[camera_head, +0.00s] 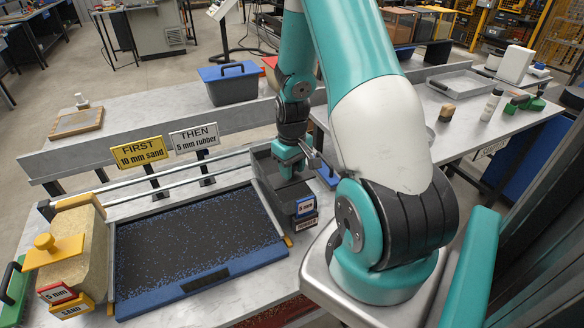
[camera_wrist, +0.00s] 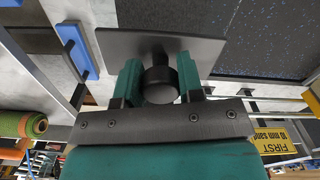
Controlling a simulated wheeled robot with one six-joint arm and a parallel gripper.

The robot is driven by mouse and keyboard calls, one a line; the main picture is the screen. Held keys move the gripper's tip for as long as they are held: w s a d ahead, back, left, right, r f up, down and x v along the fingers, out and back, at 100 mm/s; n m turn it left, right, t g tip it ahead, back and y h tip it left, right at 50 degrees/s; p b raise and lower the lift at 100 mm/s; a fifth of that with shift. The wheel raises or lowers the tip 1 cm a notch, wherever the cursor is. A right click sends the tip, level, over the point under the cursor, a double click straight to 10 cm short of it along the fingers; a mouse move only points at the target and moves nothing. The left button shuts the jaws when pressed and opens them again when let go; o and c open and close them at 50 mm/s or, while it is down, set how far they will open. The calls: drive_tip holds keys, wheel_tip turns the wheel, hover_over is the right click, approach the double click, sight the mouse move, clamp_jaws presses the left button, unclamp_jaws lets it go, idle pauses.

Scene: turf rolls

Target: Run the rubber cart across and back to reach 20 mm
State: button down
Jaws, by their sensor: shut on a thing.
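The dark grey rubber cart (camera_head: 268,178) stands on the rails at the right end of the tray, with "5 mm" and "RUBBER" labels on its front. My gripper (camera_head: 292,160) is above it. In the wrist view my gripper (camera_wrist: 160,75) has its green fingers on either side of the cart's black knob (camera_wrist: 160,88), shut on it. The blue-framed tray (camera_head: 170,290) holds a dark layer with blue specks (camera_head: 190,240). The sand cart (camera_head: 78,245), with a yellow knob and "5 mm" and "SAND" labels, stands at the left end. The layer's depth cannot be read.
Signs reading "FIRST 10 mm sand" (camera_head: 138,152) and "THEN 5 mm rubber" (camera_head: 195,139) stand behind the rails (camera_head: 190,170). A blue-lidded bin (camera_head: 230,85) is further back. A side table (camera_head: 470,125) at the right holds bottles and a tray. The rails between the carts look clear.

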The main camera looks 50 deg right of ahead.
drive_tip(key=shift+w+d+r, duration=0.1)
drive_tip(key=shift+d+r, duration=0.05)
drive_tip(key=shift+d, duration=0.15)
drive_tip(key=c, duration=0.7)
unclamp_jaws()
drive_tip(key=shift+d, duration=0.15)
drive_tip(key=shift+c, duration=0.2)
drive_tip(key=shift+a, duration=0.2)
wheel_tip(320, 180, up, 17)
drive_tip(key=b, duration=0.2)
drive_tip(key=shift+r, duration=0.15)
